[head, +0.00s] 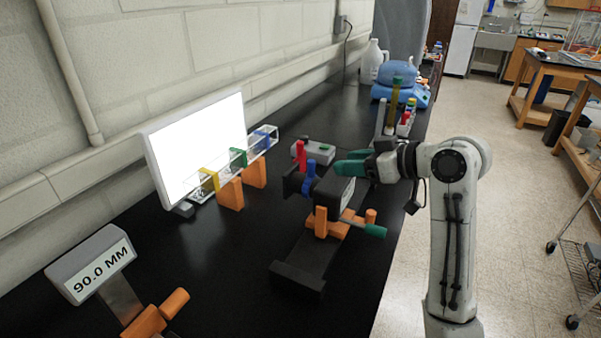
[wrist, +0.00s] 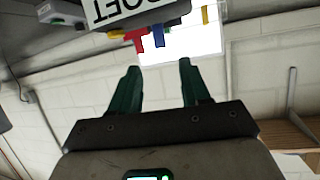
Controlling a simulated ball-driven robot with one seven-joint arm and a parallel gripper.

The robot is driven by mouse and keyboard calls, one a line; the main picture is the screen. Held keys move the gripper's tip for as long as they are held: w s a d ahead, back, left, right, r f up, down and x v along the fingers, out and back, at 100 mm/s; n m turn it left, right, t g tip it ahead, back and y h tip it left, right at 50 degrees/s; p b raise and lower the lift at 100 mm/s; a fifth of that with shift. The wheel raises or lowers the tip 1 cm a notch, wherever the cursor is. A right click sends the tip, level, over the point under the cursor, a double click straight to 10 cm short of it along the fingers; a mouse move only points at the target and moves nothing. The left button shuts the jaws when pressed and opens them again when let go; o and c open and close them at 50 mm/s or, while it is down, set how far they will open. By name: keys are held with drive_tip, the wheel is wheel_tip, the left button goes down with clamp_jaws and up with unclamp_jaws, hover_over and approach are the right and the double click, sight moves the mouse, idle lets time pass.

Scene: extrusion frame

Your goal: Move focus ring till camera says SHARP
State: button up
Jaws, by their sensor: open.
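The dark camera (head: 333,193) stands on a black rail in the head view, its lens toward the bright panel. A blue lever (head: 309,180) and a red lever (head: 300,154) stick up at the lens; I cannot tell which is on the focus ring. The levers show small in the wrist view, red (wrist: 136,40) and blue (wrist: 158,36). The camera's label (wrist: 125,10) appears upside down there, cut off, with "OFT" readable. My gripper (head: 350,162), with green fingers, is beside and above the camera. In the wrist view its fingers (wrist: 159,68) are apart with nothing between them.
A lit white panel (head: 200,140) stands behind a clear rail with yellow, green and blue clips. A display (head: 95,265) reads "90.0 MM" at front left. A green-tipped handle (head: 375,230) and orange mounts stick out beside the camera.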

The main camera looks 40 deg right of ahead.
sight(311, 176)
drive_tip(key=p+x, duration=0.1)
drive_tip(key=x, duration=1)
drive_tip(key=shift+w+f, duration=0.2)
clamp_jaws()
idle(0.4)
